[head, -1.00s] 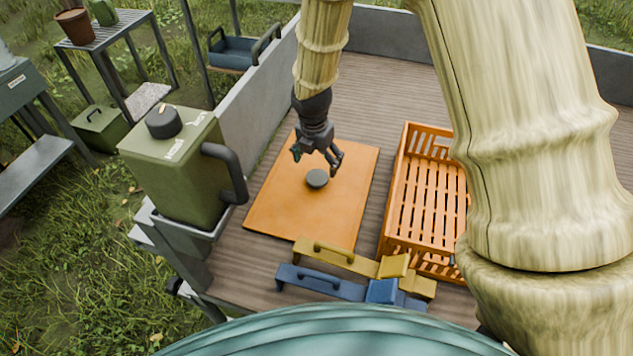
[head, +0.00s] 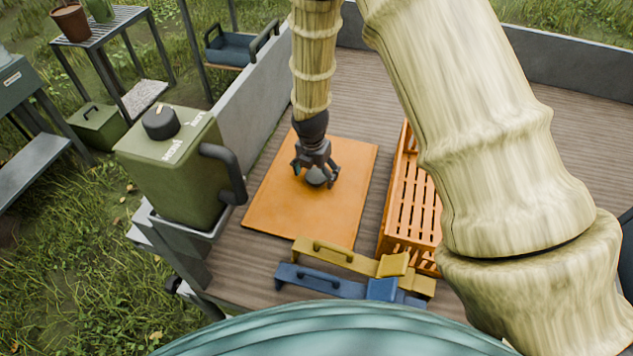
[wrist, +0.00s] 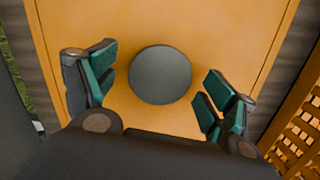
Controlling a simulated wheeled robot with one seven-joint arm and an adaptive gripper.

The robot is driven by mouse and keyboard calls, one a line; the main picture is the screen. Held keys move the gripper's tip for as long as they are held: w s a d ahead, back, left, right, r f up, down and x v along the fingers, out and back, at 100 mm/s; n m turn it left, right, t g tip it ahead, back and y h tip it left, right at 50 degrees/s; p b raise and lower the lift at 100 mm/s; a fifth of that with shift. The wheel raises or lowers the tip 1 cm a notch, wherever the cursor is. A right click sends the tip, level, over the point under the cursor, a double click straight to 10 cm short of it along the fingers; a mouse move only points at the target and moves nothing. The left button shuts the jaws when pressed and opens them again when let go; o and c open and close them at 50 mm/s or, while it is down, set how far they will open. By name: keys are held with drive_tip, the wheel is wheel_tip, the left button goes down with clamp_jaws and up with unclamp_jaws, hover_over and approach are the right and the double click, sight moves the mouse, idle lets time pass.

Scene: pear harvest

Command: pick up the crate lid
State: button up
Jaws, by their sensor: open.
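The crate lid (head: 341,203) is a flat orange panel lying on the wooden deck, with a round dark grey knob (head: 316,178) near its middle. In the wrist view the lid (wrist: 220,45) fills the background and the knob (wrist: 160,75) shows as a disc between the fingers. My gripper (head: 315,181) points down over the knob, with its fingers on either side of it. The gripper is open, and in the wrist view gaps show between the knob and both green-padded fingers (wrist: 158,92). How far the fingertips reach down beside the knob is hard to tell.
An orange slatted crate (head: 409,205) stands right of the lid, partly hidden by my arm. Yellow (head: 335,254) and blue (head: 320,279) handled tools lie in front of the lid. A green canister (head: 180,165) stands at the left, beside the grey side wall (head: 254,95).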

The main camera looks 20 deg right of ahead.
drive_tip(key=c, duration=1.2)
drive_tip(key=shift+c, duration=0.5)
drive_tip(key=shift+r, duration=0.15)
